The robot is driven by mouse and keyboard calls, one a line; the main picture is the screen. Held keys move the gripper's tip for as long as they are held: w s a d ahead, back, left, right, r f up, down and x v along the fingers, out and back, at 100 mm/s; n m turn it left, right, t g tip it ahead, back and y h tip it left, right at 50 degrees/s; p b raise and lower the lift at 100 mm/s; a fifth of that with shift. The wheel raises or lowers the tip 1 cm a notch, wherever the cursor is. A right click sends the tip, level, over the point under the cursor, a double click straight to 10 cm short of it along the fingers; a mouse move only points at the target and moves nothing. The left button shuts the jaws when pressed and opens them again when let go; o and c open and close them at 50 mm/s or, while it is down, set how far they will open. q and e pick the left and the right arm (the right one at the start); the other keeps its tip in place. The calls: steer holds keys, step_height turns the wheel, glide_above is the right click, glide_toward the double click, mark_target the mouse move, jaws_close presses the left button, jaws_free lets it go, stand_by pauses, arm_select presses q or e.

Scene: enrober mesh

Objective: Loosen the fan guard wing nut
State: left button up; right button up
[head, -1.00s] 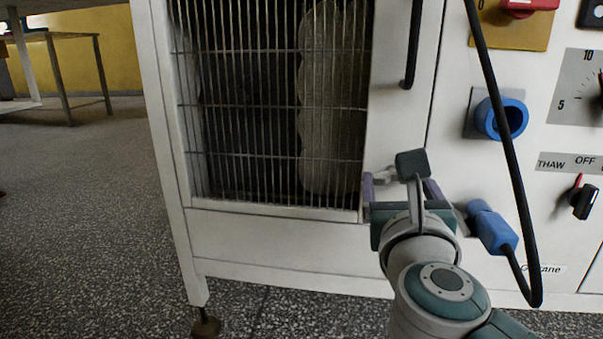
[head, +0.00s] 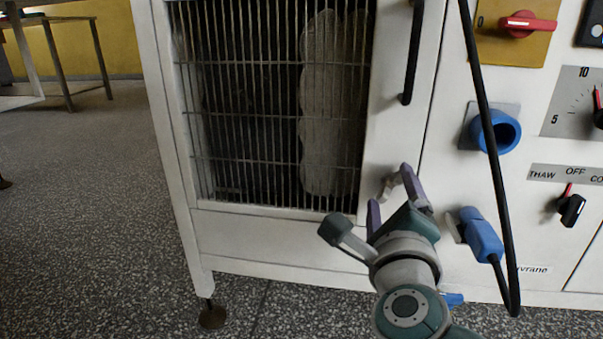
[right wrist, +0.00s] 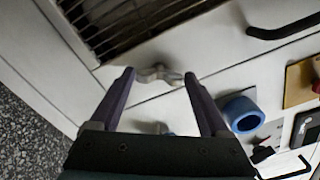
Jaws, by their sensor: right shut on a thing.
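The fan guard (head: 250,115) is a wire grille in the white cabinet front, in front of dark space and a pale frosted mass. The pale metal wing nut (head: 389,188) is at the guard's lower right corner, tilted with its right wing higher. It also shows between the fingers in the right wrist view (right wrist: 158,73). My right gripper (head: 391,186) is shut on the wing nut, with one purple finger on each side and its palm rolled. The gripper's fingers also frame the nut in the right wrist view (right wrist: 160,76). My left gripper is not in view.
A black cable (head: 487,130) hangs right of the gripper to a blue plug (head: 482,236). A blue socket (head: 497,131), a red switch (head: 528,24) and a thaw knob (head: 571,208) are on the right panel. A black door handle (head: 413,55) is above.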

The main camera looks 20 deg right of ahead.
steer(key=n+p, duration=0.1)
steer(key=n, duration=0.5)
steer(key=shift+f+p, duration=0.1)
steer(key=shift+p, duration=0.25)
steer(key=shift+n, duration=0.3)
steer(key=o, duration=1.2)
steer(key=shift+s+a, duration=0.1)
